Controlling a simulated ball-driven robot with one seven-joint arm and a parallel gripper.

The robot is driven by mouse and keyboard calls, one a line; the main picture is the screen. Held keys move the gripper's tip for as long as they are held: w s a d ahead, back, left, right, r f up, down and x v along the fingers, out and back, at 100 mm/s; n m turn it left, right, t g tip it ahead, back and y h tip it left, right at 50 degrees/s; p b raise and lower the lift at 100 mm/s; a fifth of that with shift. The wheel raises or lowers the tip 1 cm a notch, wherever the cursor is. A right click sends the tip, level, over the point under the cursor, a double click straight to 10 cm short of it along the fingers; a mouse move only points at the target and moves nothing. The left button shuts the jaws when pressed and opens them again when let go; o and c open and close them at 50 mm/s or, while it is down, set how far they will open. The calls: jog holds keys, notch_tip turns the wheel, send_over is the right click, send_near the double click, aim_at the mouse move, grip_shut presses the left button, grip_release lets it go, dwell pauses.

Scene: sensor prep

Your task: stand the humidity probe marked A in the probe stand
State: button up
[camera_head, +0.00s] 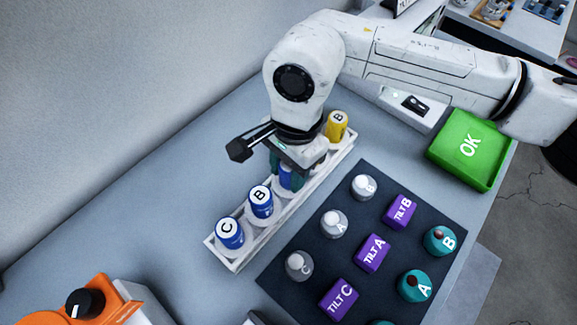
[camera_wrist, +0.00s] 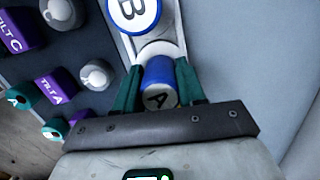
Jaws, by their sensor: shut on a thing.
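The humidity probe marked A is a blue cylinder with a grey lettered end (camera_wrist: 158,76). In the wrist view my gripper (camera_wrist: 160,92) has its teal fingers shut on both sides of it. In the head view the probe (camera_head: 287,178) is mostly hidden under my gripper (camera_head: 288,172), above or in the white probe stand (camera_head: 238,264). I cannot tell whether its base is seated in the stand. Blue probes marked B (camera_head: 260,202) and C (camera_head: 230,233) stand upright in the stand, to the lower left of my gripper.
A yellow piece marked B (camera_head: 336,126) stands at the stand's far end. A dark mat (camera_head: 270,283) beside the stand holds grey pieces, purple TILT blocks (camera_head: 372,253) and teal pieces (camera_head: 415,286). A green OK tray (camera_head: 469,148) lies at right.

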jog(key=shift+f+b, duration=0.25)
jog(key=shift+b, duration=0.1)
jog(key=o, duration=1.4)
jog(key=shift+r, duration=0.15)
jog(key=shift+r+p, duration=1.75)
jog(key=shift+r, duration=2.2)
